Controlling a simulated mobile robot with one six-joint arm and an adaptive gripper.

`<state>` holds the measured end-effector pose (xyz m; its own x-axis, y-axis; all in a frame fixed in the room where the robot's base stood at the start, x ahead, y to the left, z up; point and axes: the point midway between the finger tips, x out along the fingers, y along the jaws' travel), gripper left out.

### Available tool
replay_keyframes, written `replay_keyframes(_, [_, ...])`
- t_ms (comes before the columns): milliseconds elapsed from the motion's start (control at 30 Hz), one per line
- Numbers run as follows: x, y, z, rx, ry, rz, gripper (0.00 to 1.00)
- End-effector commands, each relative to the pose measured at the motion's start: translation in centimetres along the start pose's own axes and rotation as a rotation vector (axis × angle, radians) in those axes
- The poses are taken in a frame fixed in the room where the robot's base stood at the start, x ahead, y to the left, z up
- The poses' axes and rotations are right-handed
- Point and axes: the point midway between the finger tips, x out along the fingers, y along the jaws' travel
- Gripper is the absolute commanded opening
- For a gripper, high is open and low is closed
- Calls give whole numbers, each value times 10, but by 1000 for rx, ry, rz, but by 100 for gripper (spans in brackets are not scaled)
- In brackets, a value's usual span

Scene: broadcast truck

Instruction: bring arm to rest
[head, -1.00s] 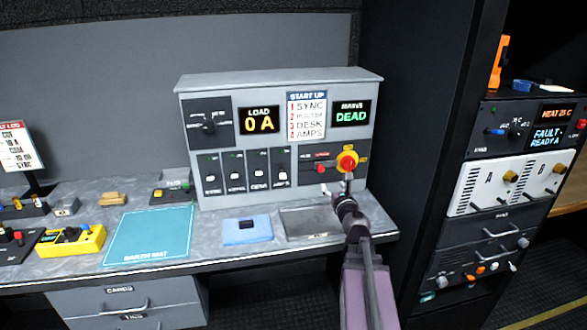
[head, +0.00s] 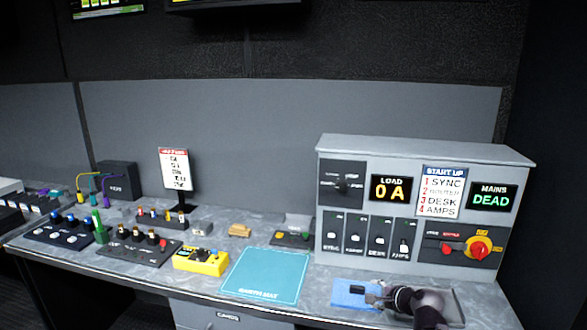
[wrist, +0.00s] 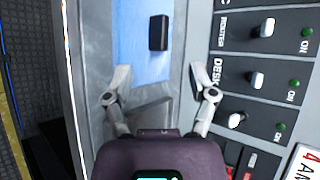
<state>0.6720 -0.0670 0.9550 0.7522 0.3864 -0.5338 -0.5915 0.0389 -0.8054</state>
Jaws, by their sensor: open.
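My gripper (head: 382,292) is low over the bench front, over the shallow grey tray (head: 450,307), and points left toward a blue cloth (head: 346,296). In the wrist view my gripper (wrist: 160,74) has its two fingers spread wide with nothing between them. A small black block (wrist: 158,33) lies on the blue cloth beyond the fingertips. The grey power panel (head: 425,149) stands behind. Its red rotary switch on a yellow plate (head: 480,248) is clear of my gripper. The displays read load 0 A and mains DEAD.
A teal earth mat (head: 265,275) and a yellow box (head: 201,262) lie left of the cloth. Several small control boxes and a sign (head: 175,168) stand farther left. The bench's front edge and drawers are below. Air above the bench is free.

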Motion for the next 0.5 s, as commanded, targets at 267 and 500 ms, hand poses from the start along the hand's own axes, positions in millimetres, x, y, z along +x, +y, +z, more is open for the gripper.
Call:
replay_keyframes(267, [-1, 57, 59, -598, -127, 420, 73])
replay_keyframes(500, [-26, 97, 83, -1031, -284, 765, 73])
